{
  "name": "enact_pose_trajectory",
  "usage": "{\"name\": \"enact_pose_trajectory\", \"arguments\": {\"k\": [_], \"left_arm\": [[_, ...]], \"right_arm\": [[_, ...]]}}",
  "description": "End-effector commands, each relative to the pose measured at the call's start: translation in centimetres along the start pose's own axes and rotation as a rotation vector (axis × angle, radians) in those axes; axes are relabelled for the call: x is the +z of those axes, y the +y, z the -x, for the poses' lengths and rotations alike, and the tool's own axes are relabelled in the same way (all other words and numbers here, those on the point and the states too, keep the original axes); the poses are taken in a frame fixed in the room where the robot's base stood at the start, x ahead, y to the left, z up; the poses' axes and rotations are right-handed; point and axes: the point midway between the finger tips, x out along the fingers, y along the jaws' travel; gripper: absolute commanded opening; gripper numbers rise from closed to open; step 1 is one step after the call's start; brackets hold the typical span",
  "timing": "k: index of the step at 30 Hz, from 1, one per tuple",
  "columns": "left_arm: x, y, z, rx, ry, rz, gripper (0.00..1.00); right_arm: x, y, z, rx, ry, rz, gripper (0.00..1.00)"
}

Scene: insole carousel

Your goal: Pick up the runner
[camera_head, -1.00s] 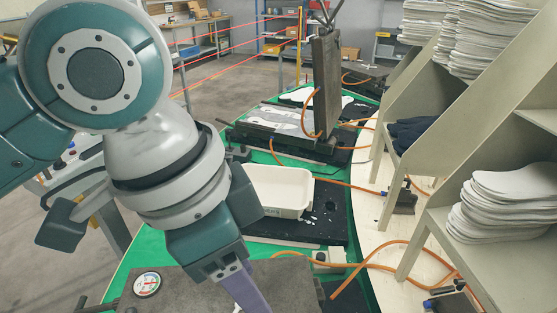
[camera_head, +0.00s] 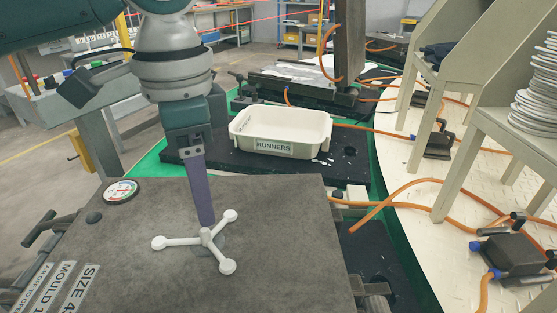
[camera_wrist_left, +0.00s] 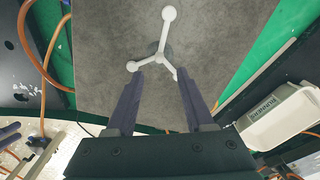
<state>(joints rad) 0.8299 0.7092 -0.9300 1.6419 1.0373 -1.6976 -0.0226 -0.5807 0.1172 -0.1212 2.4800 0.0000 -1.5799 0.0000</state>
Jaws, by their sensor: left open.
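The runner (camera_head: 206,238) is a white piece with three thin arms ending in round knobs. It lies on the flat grey top of a mould (camera_head: 290,200) in the head view. It also shows in the left wrist view (camera_wrist_left: 160,52), with its centre between and just beyond my fingertips. My left gripper (camera_head: 207,226) points down at the runner's hub. In the left wrist view my left gripper (camera_wrist_left: 158,74) is open, its two purple fingers apart with nothing held. Whether a finger touches the runner I cannot tell. Purple fingertips (camera_wrist_left: 9,134) at the left wrist view's edge look like my right gripper.
A cream tray (camera_head: 312,132) labelled RUNNERS stands behind the mould on a black plate. A round gauge (camera_head: 121,191) sits at the mould's back left corner. Orange hoses (camera_head: 400,200) lie to the right. Another mould stands raised at the back.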

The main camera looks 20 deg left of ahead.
Motion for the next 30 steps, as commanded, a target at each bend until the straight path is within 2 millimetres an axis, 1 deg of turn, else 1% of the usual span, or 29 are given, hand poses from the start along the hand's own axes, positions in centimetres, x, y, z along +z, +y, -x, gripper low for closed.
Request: {"name": "enact_pose_trajectory", "arguments": {"k": [7,10,13,19,30], "left_arm": [[0.9,0.0,-3.6,0.001,-0.003,0.000,0.53],[0.7,0.0,-4.8,0.001,-0.001,0.000,0.53],[0.7,0.0,-5.3,-0.001,0.001,-0.002,0.53],[0.7,0.0,-5.3,-0.001,0.001,-0.002,0.53],[0.7,0.0,-5.3,-0.001,0.001,-0.002,0.11]], "right_arm": [[0.1,0.0,-0.3,0.001,0.001,-0.001,0.50],[0.1,0.0,-0.6,0.001,0.001,-0.001,0.50],[0.1,0.0,-0.6,0.001,0.001,-0.001,0.50],[0.1,0.0,-0.6,0.001,0.001,-0.001,0.50],[0.1,0.1,-0.6,0.004,0.001,0.003,0.50]]}}
